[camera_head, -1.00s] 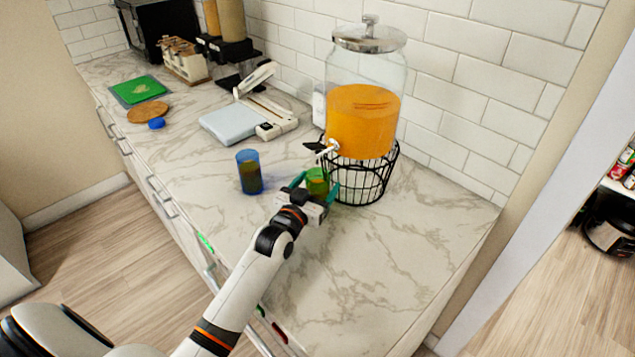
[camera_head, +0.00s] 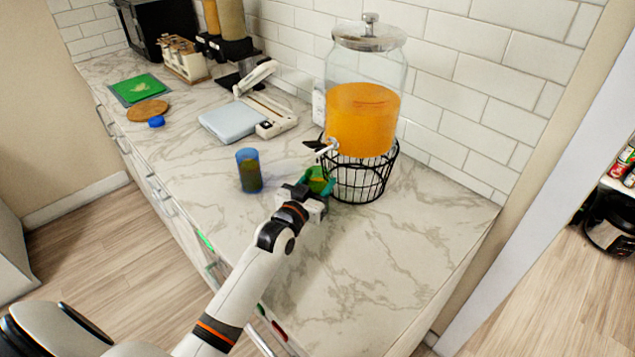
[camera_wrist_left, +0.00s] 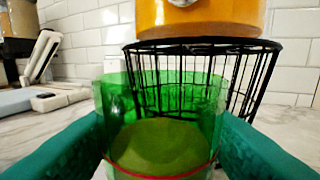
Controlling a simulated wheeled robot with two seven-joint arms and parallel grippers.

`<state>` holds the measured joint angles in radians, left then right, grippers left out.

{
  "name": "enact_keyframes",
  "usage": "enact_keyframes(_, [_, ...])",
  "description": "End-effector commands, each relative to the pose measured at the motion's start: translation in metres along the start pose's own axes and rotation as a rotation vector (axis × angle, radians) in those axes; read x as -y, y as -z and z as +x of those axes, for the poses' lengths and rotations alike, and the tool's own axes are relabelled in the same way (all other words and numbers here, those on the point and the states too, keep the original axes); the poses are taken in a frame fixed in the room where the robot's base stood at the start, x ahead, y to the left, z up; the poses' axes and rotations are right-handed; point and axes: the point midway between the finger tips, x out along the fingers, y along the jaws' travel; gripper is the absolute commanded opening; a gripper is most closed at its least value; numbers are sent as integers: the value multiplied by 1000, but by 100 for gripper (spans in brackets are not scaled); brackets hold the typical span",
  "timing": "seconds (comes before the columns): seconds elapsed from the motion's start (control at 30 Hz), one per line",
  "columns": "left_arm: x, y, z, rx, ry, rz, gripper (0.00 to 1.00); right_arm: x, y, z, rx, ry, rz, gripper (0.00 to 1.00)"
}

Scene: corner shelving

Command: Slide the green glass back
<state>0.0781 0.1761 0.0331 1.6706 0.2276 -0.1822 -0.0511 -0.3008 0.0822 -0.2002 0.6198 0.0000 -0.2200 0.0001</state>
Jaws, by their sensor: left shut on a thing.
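The green glass (camera_head: 318,179) stands on the marble counter in front of the drink dispenser's wire stand (camera_head: 365,183), below its tap (camera_head: 328,148). In the left wrist view the see-through green glass (camera_wrist_left: 160,130) fills the middle, with a greenish content or bottom and a thin red line low on it. My left gripper (camera_head: 317,186) is shut on the glass, one teal finger on each side in the wrist view. The wire stand (camera_wrist_left: 205,70) shows right behind the glass. The glass's lower part is partly hidden by my gripper. My right gripper is not in view.
A blue glass (camera_head: 249,171) stands to the left of my gripper. The dispenser (camera_head: 362,120) holds orange liquid. The counter's right front is clear.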

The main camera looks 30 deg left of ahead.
Motion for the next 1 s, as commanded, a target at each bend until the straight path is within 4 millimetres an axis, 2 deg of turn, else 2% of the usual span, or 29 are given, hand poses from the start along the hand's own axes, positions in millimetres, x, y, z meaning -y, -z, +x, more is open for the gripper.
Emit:
enact_keyframes(0.23, [-2,0,-4,-1,0,1,16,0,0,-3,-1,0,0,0])
enact_keyframes(1.0, [-15,0,-41,-3,-1,1,16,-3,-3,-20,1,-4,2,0])
